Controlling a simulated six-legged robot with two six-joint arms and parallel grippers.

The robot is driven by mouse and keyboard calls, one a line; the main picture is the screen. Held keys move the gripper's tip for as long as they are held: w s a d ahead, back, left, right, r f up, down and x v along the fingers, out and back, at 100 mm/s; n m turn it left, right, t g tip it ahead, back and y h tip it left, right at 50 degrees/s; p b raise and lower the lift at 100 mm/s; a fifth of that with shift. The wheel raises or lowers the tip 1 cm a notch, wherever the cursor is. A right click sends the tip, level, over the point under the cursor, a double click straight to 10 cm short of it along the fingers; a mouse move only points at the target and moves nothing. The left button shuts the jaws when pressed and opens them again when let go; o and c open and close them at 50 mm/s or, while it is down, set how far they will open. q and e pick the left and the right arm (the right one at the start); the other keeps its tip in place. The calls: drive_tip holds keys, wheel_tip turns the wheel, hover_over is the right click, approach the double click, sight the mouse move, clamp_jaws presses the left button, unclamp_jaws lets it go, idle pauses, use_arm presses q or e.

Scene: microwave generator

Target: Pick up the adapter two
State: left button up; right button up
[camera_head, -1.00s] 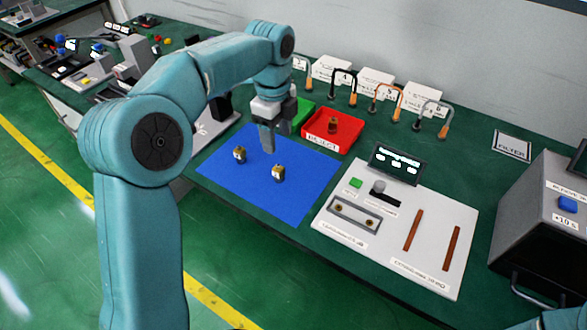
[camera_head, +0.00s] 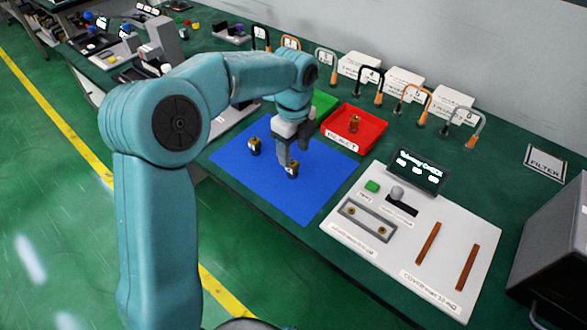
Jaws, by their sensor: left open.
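Two small brass-and-black adapters stand on the blue mat (camera_head: 305,205): a left adapter (camera_head: 255,147) and a right adapter (camera_head: 293,171). A third similar piece (camera_head: 354,124) sits in the red reject tray (camera_head: 372,140). I cannot read which one is adapter two. My left gripper (camera_head: 285,158) is open and points down right at the right adapter, partly covering it. I cannot tell whether its fingers are around the adapter or just behind it. My right gripper is not in view.
A green tray (camera_head: 323,102) is beside the red tray, partly behind my arm. A white panel (camera_head: 400,260) with a small display (camera_head: 419,170) stands right of the mat. The mat's front is clear.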

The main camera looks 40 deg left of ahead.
sight(293, 160)
use_arm(q)
drive_tip(key=shift+s+f, duration=0.2)
drive_tip(key=shift+f, duration=0.1)
drive_tip(key=f, duration=0.4)
drive_tip(key=shift+s+f, duration=0.2)
drive_tip(key=shift+f, duration=0.2)
drive_tip(key=c, duration=1)
clamp_jaws()
drive_tip(key=shift+w+r, duration=0.1)
